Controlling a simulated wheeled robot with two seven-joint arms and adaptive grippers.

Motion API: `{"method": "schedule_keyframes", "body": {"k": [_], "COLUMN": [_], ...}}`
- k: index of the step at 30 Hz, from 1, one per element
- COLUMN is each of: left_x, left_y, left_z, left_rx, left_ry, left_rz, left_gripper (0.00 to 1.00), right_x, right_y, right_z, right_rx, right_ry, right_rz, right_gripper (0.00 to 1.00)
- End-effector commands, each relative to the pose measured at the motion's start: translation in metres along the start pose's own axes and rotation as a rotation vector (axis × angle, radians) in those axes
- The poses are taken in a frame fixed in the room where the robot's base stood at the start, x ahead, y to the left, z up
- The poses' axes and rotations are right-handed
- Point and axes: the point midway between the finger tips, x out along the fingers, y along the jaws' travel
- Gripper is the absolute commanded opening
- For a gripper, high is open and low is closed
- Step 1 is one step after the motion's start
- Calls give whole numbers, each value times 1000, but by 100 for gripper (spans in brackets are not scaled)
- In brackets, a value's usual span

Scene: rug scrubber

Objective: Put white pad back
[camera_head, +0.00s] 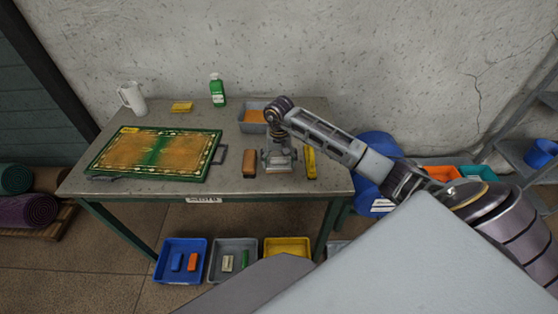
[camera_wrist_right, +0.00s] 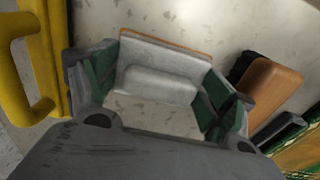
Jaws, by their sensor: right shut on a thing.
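My right gripper (camera_head: 278,160) is low over the front part of the table, between a brown block (camera_head: 249,162) and a yellow-handled tool (camera_head: 310,162). In the right wrist view, its fingers (camera_wrist_right: 158,95) are shut on a whitish pad (camera_wrist_right: 165,52) with a pale raised grip and a thin tan edge. The pad is on or just above the tabletop; I cannot tell which. In the head view the gripper mostly hides it. Another whitish block (camera_head: 227,263) lies in the grey tray (camera_head: 214,272) on the floor. My left gripper is not in view.
A green-and-orange rug (camera_head: 155,152) lies on the table's left. A grey tub (camera_head: 252,116) with orange contents stands behind my gripper. A green bottle (camera_head: 217,91), white jug (camera_head: 132,98) and yellow sponge (camera_head: 181,107) stand farther back. Blue (camera_head: 160,265) and yellow (camera_head: 287,241) trays flank the grey one.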

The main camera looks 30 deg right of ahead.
Motion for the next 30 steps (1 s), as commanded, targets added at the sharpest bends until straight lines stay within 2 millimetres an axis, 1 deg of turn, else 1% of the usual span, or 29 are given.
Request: {"method": "schedule_keyframes", "body": {"k": [9,14,15,18,19,26,30], "left_x": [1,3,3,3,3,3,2], "left_y": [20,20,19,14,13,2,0], "left_z": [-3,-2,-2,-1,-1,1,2], "left_rx": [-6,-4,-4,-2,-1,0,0], "left_ry": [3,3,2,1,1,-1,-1], "left_rz": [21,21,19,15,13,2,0], "left_gripper": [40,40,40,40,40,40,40], "right_x": [1,3,3,3,3,3,3], "right_y": [0,0,0,0,0,0,0], "right_z": [0,0,0,0,0,0,0], "right_rx": [0,0,0,0,0,0,0], "right_ry": [1,1,1,1,1,0,0], "right_rz": [0,0,0,0,0,0,0], "right_gripper": [22,22,84,97,100,100,100]}}
